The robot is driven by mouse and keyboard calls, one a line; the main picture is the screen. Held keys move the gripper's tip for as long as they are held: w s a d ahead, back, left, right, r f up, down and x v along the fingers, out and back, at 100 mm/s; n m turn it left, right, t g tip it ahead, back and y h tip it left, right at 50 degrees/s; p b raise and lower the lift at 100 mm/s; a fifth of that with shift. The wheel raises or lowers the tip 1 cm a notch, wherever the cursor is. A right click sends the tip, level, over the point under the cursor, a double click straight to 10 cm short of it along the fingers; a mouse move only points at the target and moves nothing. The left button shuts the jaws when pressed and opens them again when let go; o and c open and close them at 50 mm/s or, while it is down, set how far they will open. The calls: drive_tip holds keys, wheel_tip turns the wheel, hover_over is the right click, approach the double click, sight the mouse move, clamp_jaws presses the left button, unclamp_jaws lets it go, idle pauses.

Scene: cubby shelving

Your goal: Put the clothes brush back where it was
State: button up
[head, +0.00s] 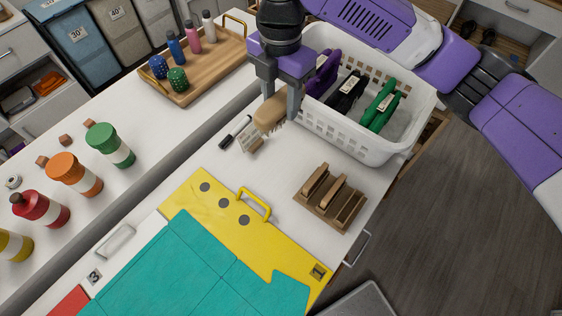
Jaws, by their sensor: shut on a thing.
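The clothes brush (268,115), with a tan wooden back and pale bristles, is held in my gripper (282,100). My gripper points down, and its fingers are shut on the brush. The brush is above the white counter, just left of the white basket; whether it touches the counter is unclear. A brown wooden rack (345,222) with upright parts and slots stands on the counter, below and right of the brush. The brush's earlier place cannot be told from this view.
The white basket (345,146) holds purple, black and green items. A yellow board (211,207) with teal cloth (190,265) is in front. A wooden tray (205,75) holds bottles.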

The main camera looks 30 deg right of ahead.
drive_tip(key=shift+f+b, duration=0.5)
drive_tip(key=shift+f, duration=9.35)
drive_tip(key=shift+f, duration=0.15)
drive_tip(key=o, duration=1.2)
wheel_tip(320, 180, up, 12)
drive_tip(key=shift+r, duration=0.15)
